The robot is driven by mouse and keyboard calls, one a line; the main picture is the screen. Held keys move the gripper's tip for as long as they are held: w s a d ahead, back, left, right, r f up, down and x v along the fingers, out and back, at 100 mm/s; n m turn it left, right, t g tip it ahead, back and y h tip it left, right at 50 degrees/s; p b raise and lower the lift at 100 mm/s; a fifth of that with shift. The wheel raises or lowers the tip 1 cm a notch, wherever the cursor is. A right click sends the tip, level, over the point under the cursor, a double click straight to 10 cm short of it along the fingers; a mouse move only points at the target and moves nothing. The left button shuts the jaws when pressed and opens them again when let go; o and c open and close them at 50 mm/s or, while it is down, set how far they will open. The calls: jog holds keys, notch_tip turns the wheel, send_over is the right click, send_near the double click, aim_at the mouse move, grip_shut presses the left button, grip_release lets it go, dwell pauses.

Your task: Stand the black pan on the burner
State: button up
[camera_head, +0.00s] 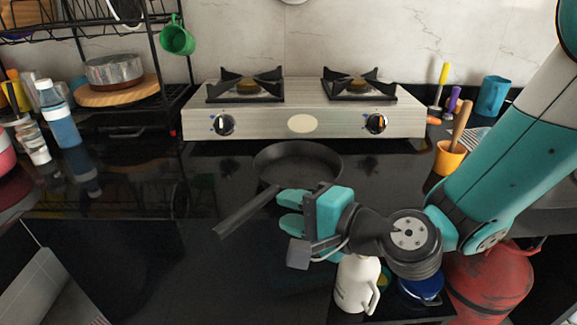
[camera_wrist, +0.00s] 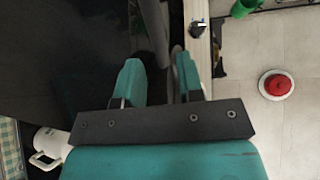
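The black pan (camera_head: 298,160) sits flat on the dark counter in front of the stove, its handle (camera_head: 245,212) reaching toward the front left. Two black-grated burners, the left burner (camera_head: 246,86) and the right burner (camera_head: 359,84), are on the silver stove (camera_head: 300,123) and both are bare. My gripper (camera_head: 281,209) is beside the handle, near where it joins the pan, fingers pointing left. In the wrist view my gripper (camera_wrist: 158,72) is open, with a gap between the teal fingers. A dark bar that looks like the pan handle (camera_wrist: 154,30) shows ahead of the gap; contact is not visible.
A white jug (camera_head: 356,284) and a blue pot (camera_head: 421,288) stand below my wrist. An orange cup (camera_head: 450,158) with a tool is right of the pan. A blue bottle (camera_head: 62,120) and a black rack are at left. The counter left of the handle is clear.

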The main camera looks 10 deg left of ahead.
aim_at(261, 204)
jog(key=p+x, duration=0.1)
jog(key=x, duration=0.2)
jog(key=shift+w+a, duration=0.15)
jog(key=shift+a, duration=0.1)
jog(key=x, duration=0.1)
jog(key=p+x, duration=0.1)
jog(key=x, duration=0.1)
jog(key=p+x, duration=0.1)
jog(key=x, duration=0.1)
jog(key=shift+s+a, duration=0.1)
jog(key=shift+s, duration=0.3)
jog(key=shift+w+a+f, duration=0.1)
jog(key=shift+w+a, duration=0.05)
jog(key=shift+a, duration=0.1)
grip_shut()
